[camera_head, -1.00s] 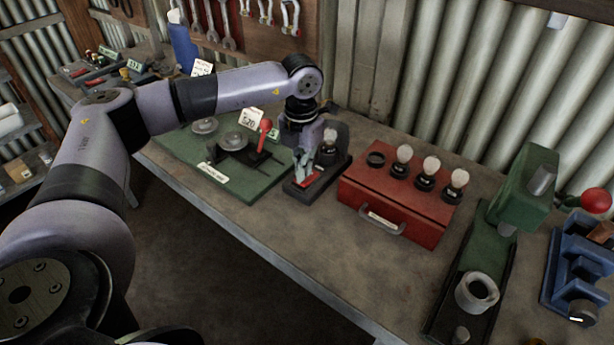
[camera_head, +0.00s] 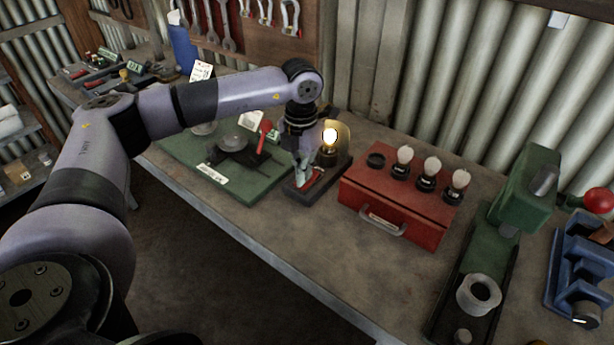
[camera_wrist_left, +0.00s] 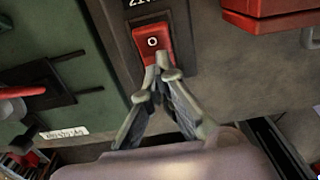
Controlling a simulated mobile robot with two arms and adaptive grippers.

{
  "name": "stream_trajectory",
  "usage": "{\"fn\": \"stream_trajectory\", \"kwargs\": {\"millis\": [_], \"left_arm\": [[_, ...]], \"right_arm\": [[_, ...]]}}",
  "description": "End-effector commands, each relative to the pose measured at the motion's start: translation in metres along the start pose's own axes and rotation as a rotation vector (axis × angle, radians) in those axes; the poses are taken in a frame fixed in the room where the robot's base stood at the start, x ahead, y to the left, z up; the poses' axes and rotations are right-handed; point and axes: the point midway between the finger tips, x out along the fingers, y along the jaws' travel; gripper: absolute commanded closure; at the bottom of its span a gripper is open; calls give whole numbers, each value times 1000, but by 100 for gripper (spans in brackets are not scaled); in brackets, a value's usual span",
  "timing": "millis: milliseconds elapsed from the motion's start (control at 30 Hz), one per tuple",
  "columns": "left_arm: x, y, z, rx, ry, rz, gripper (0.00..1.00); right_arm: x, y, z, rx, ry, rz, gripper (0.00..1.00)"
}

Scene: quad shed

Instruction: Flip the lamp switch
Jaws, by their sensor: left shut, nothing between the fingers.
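The lamp is a bulb (camera_head: 331,137) on a dark base (camera_head: 299,188), and it glows yellow. Its red rocker switch (camera_head: 312,181) is on the front part of the base. In the left wrist view the red switch (camera_wrist_left: 152,44) shows a white circle mark. My left gripper (camera_head: 306,172) is shut and empty, pointing down at the switch. In the left wrist view its fingertips (camera_wrist_left: 157,73) are together over the switch's lower end and appear to touch it. My right gripper is not in view.
A red box (camera_head: 400,205) with several unlit bulbs stands right of the lamp. A green board (camera_head: 215,165) with a red-handled lever (camera_head: 265,138) lies to the left. A green press (camera_head: 527,185) stands at the right. The front bench strip is clear.

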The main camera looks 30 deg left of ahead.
Motion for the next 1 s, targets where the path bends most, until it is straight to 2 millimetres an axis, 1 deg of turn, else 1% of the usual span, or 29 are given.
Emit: {"fn": "stream_trajectory", "kwargs": {"millis": [100, 733, 833, 1000], "left_arm": [[-11, 0, 0, 0, -2, -1, 100], [-62, 0, 0, 1, 0, 0, 100], [-68, 0, 0, 1, -1, 0, 100], [-68, 0, 0, 1, 0, 0, 100]], "right_arm": [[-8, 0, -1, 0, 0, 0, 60], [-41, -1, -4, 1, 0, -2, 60], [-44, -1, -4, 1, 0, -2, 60], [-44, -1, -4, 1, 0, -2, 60]]}}
